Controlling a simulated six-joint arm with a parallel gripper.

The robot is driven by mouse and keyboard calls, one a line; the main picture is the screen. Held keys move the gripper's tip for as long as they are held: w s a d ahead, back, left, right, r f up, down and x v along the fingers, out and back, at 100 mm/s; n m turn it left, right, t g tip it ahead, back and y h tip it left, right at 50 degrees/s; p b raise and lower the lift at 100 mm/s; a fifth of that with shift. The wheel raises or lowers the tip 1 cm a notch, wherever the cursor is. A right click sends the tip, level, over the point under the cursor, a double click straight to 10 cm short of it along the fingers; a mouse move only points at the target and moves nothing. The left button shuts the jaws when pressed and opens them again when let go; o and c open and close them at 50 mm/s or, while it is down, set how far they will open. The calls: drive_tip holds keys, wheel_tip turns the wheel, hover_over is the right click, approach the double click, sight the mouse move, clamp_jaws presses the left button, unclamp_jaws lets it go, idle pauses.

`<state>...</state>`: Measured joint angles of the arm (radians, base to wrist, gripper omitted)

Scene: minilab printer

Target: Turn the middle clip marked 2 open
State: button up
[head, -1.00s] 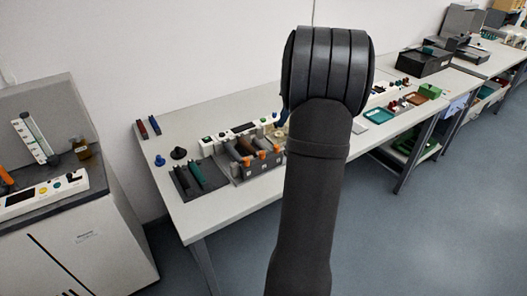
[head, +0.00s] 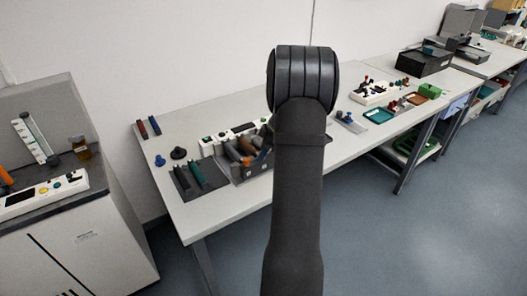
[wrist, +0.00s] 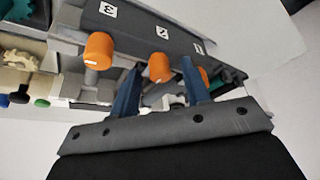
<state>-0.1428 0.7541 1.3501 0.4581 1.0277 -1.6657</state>
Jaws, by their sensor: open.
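The middle clip (wrist: 159,67) has an orange knob and sits below the label 2 (wrist: 162,32) on a dark grey block (wrist: 140,28). My gripper (wrist: 161,65) is open in the wrist view, with one blue finger on each side of this knob. I cannot tell whether either finger touches it. The clip marked 3 (wrist: 98,50) is to the left, outside the fingers. Another orange clip (wrist: 203,74) is partly hidden behind the right finger, near the label 1 (wrist: 199,48). In the head view, the clip block (head: 240,174) is partly hidden by my arm, and my gripper is hidden.
A dark tray with green and grey pieces (head: 185,193) lies left of the clip block. A white control panel (head: 212,147) stands behind it. Teal (head: 379,116) and brown trays lie farther right. The table's front left is clear.

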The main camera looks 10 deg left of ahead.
drive_tip(key=shift+f, duration=0.15)
drive_tip(key=shift+c, duration=0.4)
clamp_jaws()
